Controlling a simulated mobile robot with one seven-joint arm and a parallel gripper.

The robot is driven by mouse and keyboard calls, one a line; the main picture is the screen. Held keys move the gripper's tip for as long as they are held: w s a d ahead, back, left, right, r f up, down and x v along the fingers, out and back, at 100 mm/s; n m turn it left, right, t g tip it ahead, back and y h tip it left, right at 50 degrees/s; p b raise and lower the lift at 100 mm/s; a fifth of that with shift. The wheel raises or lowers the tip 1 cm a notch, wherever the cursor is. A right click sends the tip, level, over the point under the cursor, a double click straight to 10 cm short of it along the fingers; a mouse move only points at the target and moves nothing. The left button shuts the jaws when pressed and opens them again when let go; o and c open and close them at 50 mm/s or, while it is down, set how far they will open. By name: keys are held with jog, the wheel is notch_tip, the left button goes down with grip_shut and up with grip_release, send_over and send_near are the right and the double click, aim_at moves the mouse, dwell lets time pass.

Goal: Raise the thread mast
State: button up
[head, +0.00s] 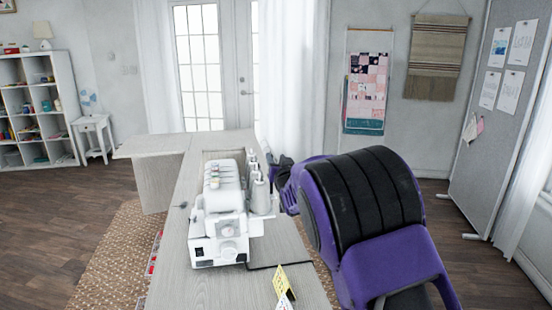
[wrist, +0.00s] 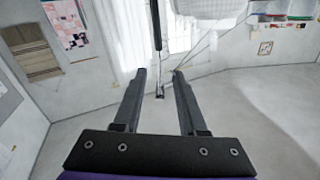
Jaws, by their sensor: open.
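The white serger sewing machine (head: 222,220) stands on the pale wood cabinet top in the head view, with grey-white thread cones (head: 261,196) at its right rear. In the wrist view, which looks upside down, a thin dark upright rod (wrist: 157,28), seemingly the thread mast, runs from the top edge to a small dark end piece. Fine threads slant beside it. My gripper (wrist: 160,74) is open; the rod's end appears between its fingers, but depth and contact cannot be told. In the head view my purple arm hides most of the fingers, and the mast is not distinct.
The cabinet top (head: 185,285) has a raised leaf (head: 155,145) at the far left. A yellow card (head: 282,280) and a black cable (head: 262,267) lie near its front right. A pinboard (head: 500,120) stands far right. Open floor lies left.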

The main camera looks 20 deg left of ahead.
jog(key=shift+w+a, duration=0.2)
jog(key=shift+w, duration=0.2)
grip_shut()
dwell(1.3)
